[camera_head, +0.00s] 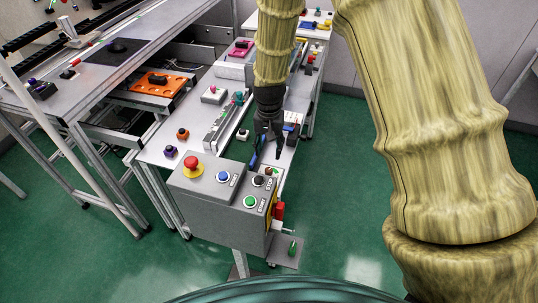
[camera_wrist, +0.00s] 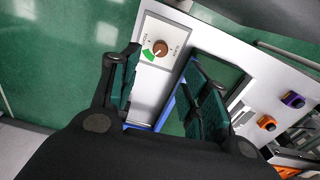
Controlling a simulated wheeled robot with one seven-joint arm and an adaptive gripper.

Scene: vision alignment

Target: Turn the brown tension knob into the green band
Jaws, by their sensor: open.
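The brown tension knob (camera_wrist: 160,47) sits on a white square plate with dark print in the wrist view. A short green band (camera_wrist: 148,54) is marked on the plate at the knob's lower left. The knob's exact pointing direction is too small to tell. My gripper (camera_wrist: 167,60) is open, with one dark finger left of the knob and one to its right; the knob lies beyond the fingertips and looks untouched. In the head view my gripper (camera_head: 266,158) points down behind the grey control box, and a small brown spot there may be the knob.
The grey control box (camera_head: 208,218) carries a red mushroom button (camera_head: 191,163) and blue, green and black buttons. A blue-edged piece (camera_wrist: 170,100) lies near my fingers. Purple (camera_wrist: 292,99) and orange (camera_wrist: 266,122) items stand right on the bench.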

